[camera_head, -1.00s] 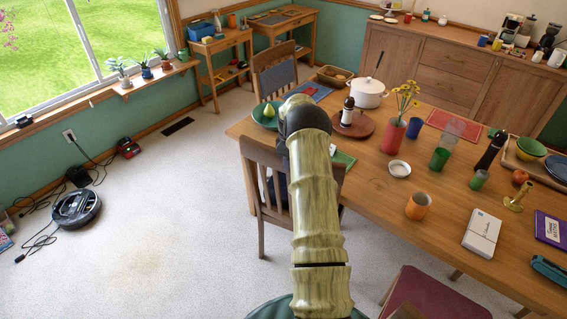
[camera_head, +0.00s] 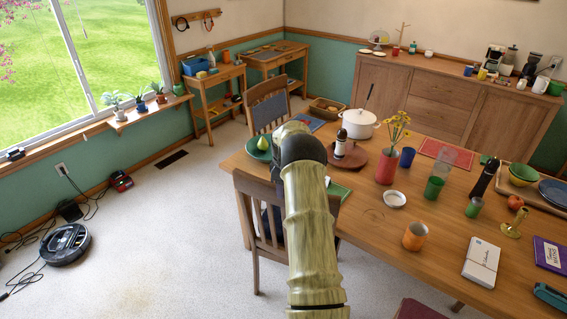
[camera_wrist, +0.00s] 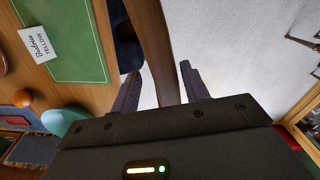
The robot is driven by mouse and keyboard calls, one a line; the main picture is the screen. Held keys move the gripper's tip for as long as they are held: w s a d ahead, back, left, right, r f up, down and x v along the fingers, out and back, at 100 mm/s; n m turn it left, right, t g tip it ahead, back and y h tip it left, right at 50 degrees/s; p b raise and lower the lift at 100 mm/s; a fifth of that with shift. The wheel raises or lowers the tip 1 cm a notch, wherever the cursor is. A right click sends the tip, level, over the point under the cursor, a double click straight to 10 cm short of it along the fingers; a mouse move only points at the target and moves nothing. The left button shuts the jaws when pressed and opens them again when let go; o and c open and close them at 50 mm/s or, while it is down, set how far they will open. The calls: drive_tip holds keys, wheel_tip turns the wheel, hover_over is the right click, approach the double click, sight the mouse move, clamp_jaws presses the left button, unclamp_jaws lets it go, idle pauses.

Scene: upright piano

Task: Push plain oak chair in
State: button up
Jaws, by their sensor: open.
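A wooden slat-back chair (camera_head: 262,228) stands at the table's near-left side, its back towards me. It has a dark blue seat, and my arm hides its right part. In the wrist view a wooden chair part (camera_wrist: 158,50) runs between the fingers of my gripper (camera_wrist: 165,88), with a dark cushion (camera_wrist: 126,50) beside it. My gripper is open, with a finger on each side of this wood. Whether either finger touches it I cannot tell. In the head view my arm hides the gripper.
The dining table (camera_head: 355,225) holds a white pot (camera_head: 360,124), a red vase and several cups. Another chair (camera_head: 268,105) stands at the far end. A dark red chair seat (camera_head: 415,312) shows at the bottom edge. A robot vacuum (camera_head: 65,244) lies left. Carpet between is clear.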

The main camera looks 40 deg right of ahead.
wheel_tip(320, 180, up, 14)
drive_tip(key=b, duration=0.1)
drive_tip(key=shift+r+b, duration=0.15)
drive_tip(key=shift+b, duration=0.2)
idle(0.4)
drive_tip(key=s+a+m+t, duration=0.15)
drive_tip(key=s+a, duration=0.25)
drive_tip(key=a, duration=0.6)
drive_tip(key=s+a+m, duration=0.2)
drive_tip(key=s+a, duration=0.1)
drive_tip(key=a, duration=0.8)
drive_tip(key=s+a+f+m, duration=0.1)
drive_tip(key=s+a, duration=0.2)
drive_tip(key=s, duration=0.3)
drive_tip(key=s+a+f+m, duration=0.1)
drive_tip(key=s+a, duration=0.3)
drive_tip(key=s, duration=0.3)
drive_tip(key=s+a+f+m+t, duration=0.1)
drive_tip(key=s+a, duration=0.3)
drive_tip(key=s, duration=0.3)
drive_tip(key=shift+s+f, duration=0.15)
